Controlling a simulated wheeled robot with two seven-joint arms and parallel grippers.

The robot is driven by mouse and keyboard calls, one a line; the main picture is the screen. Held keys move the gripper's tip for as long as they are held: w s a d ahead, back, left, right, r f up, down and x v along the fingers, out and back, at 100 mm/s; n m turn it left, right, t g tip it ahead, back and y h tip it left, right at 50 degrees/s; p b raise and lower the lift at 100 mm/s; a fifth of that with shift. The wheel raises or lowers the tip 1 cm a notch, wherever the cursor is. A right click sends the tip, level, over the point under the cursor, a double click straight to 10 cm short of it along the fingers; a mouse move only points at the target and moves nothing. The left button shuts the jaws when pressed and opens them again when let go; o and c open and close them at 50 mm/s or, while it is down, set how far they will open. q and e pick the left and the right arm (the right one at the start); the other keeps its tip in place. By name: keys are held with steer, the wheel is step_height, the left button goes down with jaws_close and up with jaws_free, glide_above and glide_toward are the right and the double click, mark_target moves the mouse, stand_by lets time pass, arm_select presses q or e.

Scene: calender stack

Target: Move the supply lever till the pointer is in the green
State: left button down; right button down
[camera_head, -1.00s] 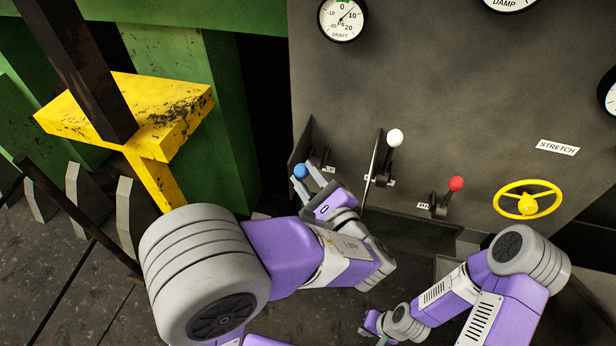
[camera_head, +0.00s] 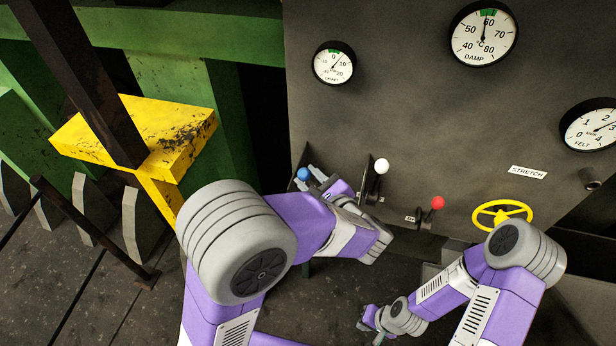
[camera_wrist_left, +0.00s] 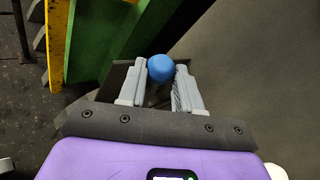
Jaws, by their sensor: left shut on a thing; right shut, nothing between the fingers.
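A blue-knobbed lever (camera_head: 303,174) stands at the left of the grey panel. My left gripper (camera_head: 310,177) is shut on it; the left wrist view shows the blue knob (camera_wrist_left: 161,68) between the two fingers. Levers with a white knob (camera_head: 382,166) and a red knob (camera_head: 437,203) stand to its right. I cannot read which lever is labelled supply. The DRAFT gauge (camera_head: 334,63) has its pointer up and right of 0. The DAMP gauge (camera_head: 484,34) has its pointer near 60, by the green band. My right gripper (camera_head: 369,322) is low and away from the levers, empty.
A yellow handwheel (camera_head: 503,214) sits below the STRETCH label (camera_head: 528,172). The FELT gauge (camera_head: 592,125) is at the right edge. A yellow block (camera_head: 165,135) and green frame stand left. Dark plates flank the levers.

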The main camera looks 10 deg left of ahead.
arm_select(q)
steer(key=shift+w+r, duration=0.2)
steer(key=shift+w, duration=0.05)
steer(key=c, duration=0.8)
jaws_free()
steer(key=shift+s+d, duration=0.1)
steer(key=v, duration=0.7)
steer(key=shift+s+d, duration=0.15)
